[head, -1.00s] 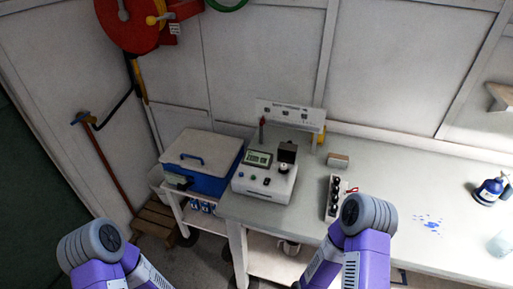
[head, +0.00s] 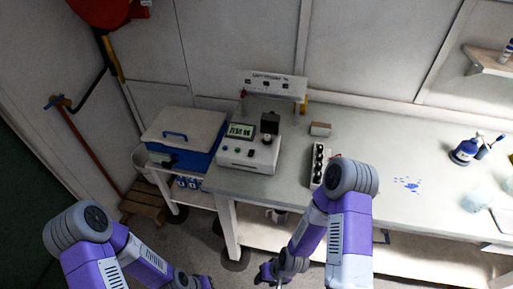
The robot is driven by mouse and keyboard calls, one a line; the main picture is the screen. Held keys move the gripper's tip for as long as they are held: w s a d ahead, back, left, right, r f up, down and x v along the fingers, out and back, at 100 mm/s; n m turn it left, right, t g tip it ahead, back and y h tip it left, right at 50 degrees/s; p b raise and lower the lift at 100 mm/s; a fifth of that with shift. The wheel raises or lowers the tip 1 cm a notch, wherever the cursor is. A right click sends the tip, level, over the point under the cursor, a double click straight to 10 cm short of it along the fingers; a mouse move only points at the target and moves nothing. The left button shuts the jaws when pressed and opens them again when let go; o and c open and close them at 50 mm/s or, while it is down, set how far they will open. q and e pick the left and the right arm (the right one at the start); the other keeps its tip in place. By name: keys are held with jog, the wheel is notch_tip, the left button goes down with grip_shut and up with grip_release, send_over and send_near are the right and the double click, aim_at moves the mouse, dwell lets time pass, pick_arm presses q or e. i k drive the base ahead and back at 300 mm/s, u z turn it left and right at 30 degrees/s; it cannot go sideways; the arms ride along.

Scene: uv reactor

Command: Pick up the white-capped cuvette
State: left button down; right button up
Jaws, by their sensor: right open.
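A white rack (head: 316,179) with several dark round tops in a row stands on the bench, partly behind my right arm. I cannot make out a white-capped cuvette among them; the tops are too small to tell. The white reactor device (head: 233,154) with a green display and a dark raised block stands left of the rack. My right gripper (head: 268,275) is open, low at the bottom edge, in front of the bench and below its top, well apart from the rack. My left arm reaches to the bottom edge; its gripper fingers do not show.
A blue cooler box (head: 181,160) with a pale lid sits on a cart left of the bench (head: 360,150). A small tan block (head: 320,129) stands behind the rack. A blue bottle (head: 465,151), blue spill (head: 407,185) and glass beaker (head: 475,201) are at the right.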

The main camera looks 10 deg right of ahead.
aim_at(267, 136)
jog(key=k, duration=0.55)
jog(key=u, duration=0.6)
jog(key=i, duration=1.4)
jog(key=z, duration=0.9)
